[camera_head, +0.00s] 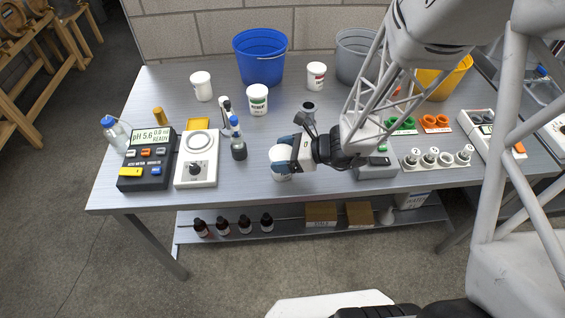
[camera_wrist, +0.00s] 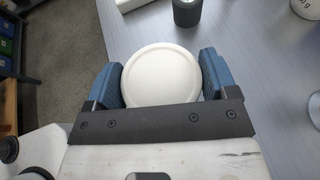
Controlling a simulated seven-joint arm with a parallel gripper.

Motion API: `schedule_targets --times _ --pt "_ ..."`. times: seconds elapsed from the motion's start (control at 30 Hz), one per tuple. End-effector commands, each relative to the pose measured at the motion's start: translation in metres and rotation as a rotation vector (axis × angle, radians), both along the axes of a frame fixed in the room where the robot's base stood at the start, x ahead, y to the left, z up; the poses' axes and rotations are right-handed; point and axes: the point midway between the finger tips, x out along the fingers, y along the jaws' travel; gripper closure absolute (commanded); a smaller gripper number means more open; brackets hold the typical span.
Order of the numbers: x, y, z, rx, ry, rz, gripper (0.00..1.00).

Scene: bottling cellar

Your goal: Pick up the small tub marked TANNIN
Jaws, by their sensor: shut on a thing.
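My gripper (camera_head: 293,152) is low over the front part of the table, shut on a white round tub (camera_head: 281,176). In the wrist view the tub's plain white lid (camera_wrist: 161,75) sits between the two blue fingers of my gripper (camera_wrist: 162,82), one on each side. The side of the held tub is mostly hidden, so I cannot read its label. Other white tubs stand farther back: one with a green label (camera_head: 257,100), one with a red label (camera_head: 316,76), and one at the left (camera_head: 201,86) with no readable label.
A pH meter (camera_head: 146,160) and a white stirrer with a knob (camera_head: 197,158) stand to the left. A blue bucket (camera_head: 260,58) is at the back. The table's front edge (camera_head: 250,190) is just below the held tub.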

Motion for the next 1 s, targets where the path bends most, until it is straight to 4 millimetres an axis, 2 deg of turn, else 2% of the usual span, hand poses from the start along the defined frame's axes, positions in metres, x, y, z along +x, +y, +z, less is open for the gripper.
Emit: schedule_targets --times 0.03,0.07,0.47,0.77,1.0 --pt "0.0 0.0 0.0 0.0 0.0 0.0 0.54" --pt "0.0 0.0 0.0 0.0 0.0 0.0 0.59" --pt "0.0 0.0 0.006 0.0 -0.002 0.001 0.59" --pt "0.001 0.0 0.034 0.0 -0.005 0.0 0.59" --pt "-0.034 -0.009 0.039 0.001 -0.001 -0.002 0.59"
